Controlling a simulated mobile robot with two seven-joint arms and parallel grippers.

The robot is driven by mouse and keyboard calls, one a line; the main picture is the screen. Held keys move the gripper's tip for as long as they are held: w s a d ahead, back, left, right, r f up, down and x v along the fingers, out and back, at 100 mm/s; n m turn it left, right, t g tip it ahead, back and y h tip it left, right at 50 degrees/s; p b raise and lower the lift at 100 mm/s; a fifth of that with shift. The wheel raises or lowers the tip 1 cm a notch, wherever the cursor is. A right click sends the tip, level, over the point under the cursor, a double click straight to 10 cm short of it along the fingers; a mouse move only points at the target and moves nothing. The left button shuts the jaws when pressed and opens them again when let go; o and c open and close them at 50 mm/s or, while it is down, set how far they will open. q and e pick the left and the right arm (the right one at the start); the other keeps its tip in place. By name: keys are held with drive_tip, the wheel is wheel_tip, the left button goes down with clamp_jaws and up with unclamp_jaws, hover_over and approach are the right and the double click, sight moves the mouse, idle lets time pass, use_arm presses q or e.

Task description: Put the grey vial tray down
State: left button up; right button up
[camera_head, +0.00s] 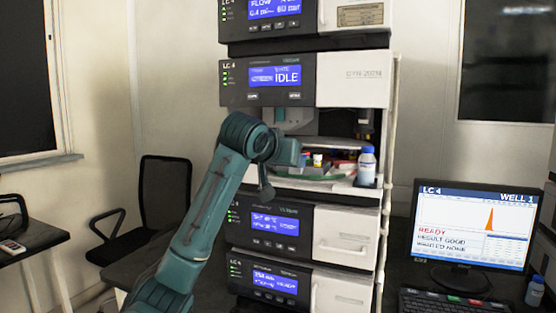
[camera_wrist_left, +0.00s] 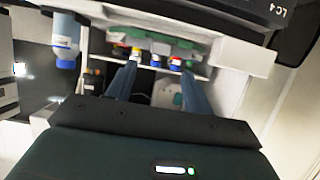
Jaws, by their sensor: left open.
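My left gripper (camera_wrist_left: 158,70) is open, its two blue-grey fingers apart and pointing into the open bay of the instrument stack. Several small vials (camera_wrist_left: 158,50) with red, yellow, white and blue caps stand in a row beyond the fingertips. In the head view, coloured vials (camera_head: 318,159) show in the bay just right of my left wrist. A green strip (camera_wrist_left: 172,36) runs beside the vials in the wrist view. I cannot clearly make out the grey tray's outline; vials and my arm hide much of it. My right gripper is not in view.
A blue-capped bottle (camera_head: 367,166) stands on the bay's right front edge, near the gripper; it also shows in the wrist view (camera_wrist_left: 66,40). Instrument modules (camera_head: 270,80) close the bay above and below. A monitor (camera_head: 474,229) stands right, a chair (camera_head: 163,190) left.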

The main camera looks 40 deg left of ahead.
use_arm(q)
drive_tip(key=v, duration=0.5)
drive_tip(key=d+f+m+h, duration=0.2)
drive_tip(key=d+f, duration=0.3)
drive_tip(key=f, duration=0.5)
drive_tip(key=w+d+f+m+g+h, duration=0.1)
drive_tip(key=d+f, duration=0.3)
drive_tip(key=f, duration=0.7)
drive_tip(key=d+f+m+h, duration=0.2)
drive_tip(key=d+f, duration=0.3)
drive_tip(key=f, duration=0.5)
drive_tip(key=s+d+f+m+h, duration=0.1)
drive_tip(key=s+d+f, duration=0.2)
drive_tip(key=s+f, duration=0.3)
drive_tip(key=s+d+f+h, duration=0.1)
drive_tip(key=s+d+f, duration=0.3)
drive_tip(key=f, duration=0.3)
drive_tip(key=s+d+f, duration=0.2)
drive_tip(key=s+f, duration=0.1)
drive_tip(key=s, duration=0.4)
drive_tip(key=s+d+f, duration=0.2)
drive_tip(key=s+f, duration=0.1)
drive_tip(key=s, duration=0.4)
drive_tip(key=shift+s+n+g+h, duration=0.3)
drive_tip(key=shift+s, duration=0.05)
drive_tip(key=shift+d+f, duration=0.1)
drive_tip(key=shift+f, duration=0.1)
